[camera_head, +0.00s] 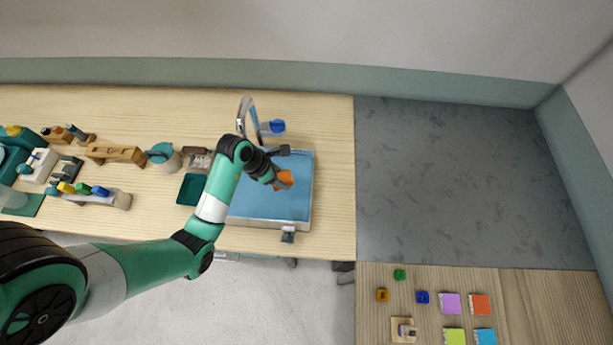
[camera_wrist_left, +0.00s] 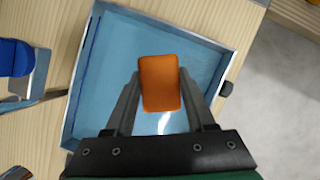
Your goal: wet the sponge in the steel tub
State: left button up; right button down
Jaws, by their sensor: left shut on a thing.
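An orange sponge (camera_head: 284,178) is between the fingers of my left gripper (camera_head: 276,180), which is shut on it. The sponge (camera_wrist_left: 160,84) also shows upright between both fingers (camera_wrist_left: 160,92) in the left wrist view. The steel tub (camera_head: 309,205) has a thin metal rim and a blue inside that looks like water; it fills much of the left wrist view (camera_wrist_left: 205,40). The gripper and sponge are over the tub's interior. I cannot tell whether the sponge touches the water. My right gripper is not in view.
A curved metal faucet (camera_head: 246,110) with a blue handle (camera_head: 277,126) stands behind the tub. Coloured blocks lie on a separate table (camera_head: 540,300) at lower right.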

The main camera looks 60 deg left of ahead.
pick_arm(q)
jog(key=shift+n, duration=0.4)
jog(key=a+f+b, duration=0.1)
jog(key=f+b, duration=0.3)
jog(key=s+a+f+b, duration=0.1)
jog(key=f+b, duration=0.4)
jog(key=s+f+b, duration=0.1)
jog(key=f+b, duration=0.4)
jog(key=shift+s+a+f, duration=0.15)
jog(key=shift+s+a, duration=0.05)
jog(key=shift+a, duration=0.2)
dwell(1.0)
notch_tip(320, 180, up, 11)
jog(key=p, duration=1.1)
jog(key=shift+r, duration=0.2)
jog(key=shift+f, duration=0.15)
